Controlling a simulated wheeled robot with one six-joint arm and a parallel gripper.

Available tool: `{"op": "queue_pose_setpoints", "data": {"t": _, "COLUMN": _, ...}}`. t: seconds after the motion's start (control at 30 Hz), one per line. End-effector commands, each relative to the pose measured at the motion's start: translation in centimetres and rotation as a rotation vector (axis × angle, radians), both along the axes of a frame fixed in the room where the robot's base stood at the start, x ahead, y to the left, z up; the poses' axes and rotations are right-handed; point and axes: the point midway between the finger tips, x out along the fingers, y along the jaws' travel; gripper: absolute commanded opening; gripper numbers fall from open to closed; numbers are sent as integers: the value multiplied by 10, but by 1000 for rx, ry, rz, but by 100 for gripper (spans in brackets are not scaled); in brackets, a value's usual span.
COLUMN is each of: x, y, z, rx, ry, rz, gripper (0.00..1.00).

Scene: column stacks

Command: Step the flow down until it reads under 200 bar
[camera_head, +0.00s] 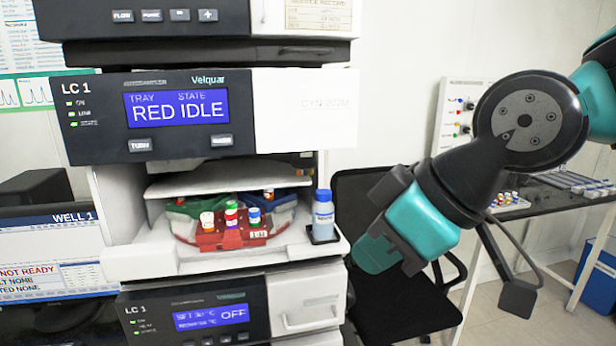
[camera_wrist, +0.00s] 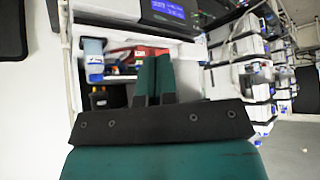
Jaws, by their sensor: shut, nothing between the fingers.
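The top module of the LC 1 stack has a row of buttons on its dark panel: a FLOW button (camera_head: 122,16), a second button (camera_head: 152,16) that seems to read PURGE, a small button (camera_head: 180,15) that may be minus, and a plus button (camera_head: 208,15). Any readout above them is cut off by the picture's top edge, so no pressure value shows. My gripper (camera_head: 378,252) is shut and empty, to the right of the stack and well below those buttons, touching nothing. Its closed fingers also show in the wrist view (camera_wrist: 154,78).
The autosampler display (camera_head: 178,109) reads RED IDLE. Below it, an open bay holds a red vial tray (camera_head: 232,236); a blue-capped bottle (camera_head: 323,212) stands at its right corner. The lowest display (camera_head: 210,317) shows OFF. A black chair (camera_head: 385,190) stands behind my gripper.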

Motion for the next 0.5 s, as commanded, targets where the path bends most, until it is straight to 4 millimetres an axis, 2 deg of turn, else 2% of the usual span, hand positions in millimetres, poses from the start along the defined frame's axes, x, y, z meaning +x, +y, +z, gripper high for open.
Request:
{"op": "queue_pose_setpoints", "data": {"t": 0.03, "x": -17, "y": -23, "z": -23, "rx": -27, "ry": 109, "rz": -70, "gripper": 0}}
{"op": "queue_pose_setpoints", "data": {"t": 0.1, "x": -41, "y": -46, "z": -46, "rx": -61, "ry": 244, "rz": -149, "gripper": 0}}
{"op": "queue_pose_setpoints", "data": {"t": 0.2, "x": -70, "y": -67, "z": -67, "rx": -97, "ry": 386, "rz": -237, "gripper": 0}}
{"op": "queue_pose_setpoints", "data": {"t": 0.33, "x": -89, "y": -79, "z": -79, "rx": -120, "ry": 477, "rz": -292, "gripper": 0}}
{"op": "queue_pose_setpoints", "data": {"t": 0.5, "x": -93, "y": -81, "z": -80, "rx": -126, "ry": 494, "rz": -301, "gripper": 0}}
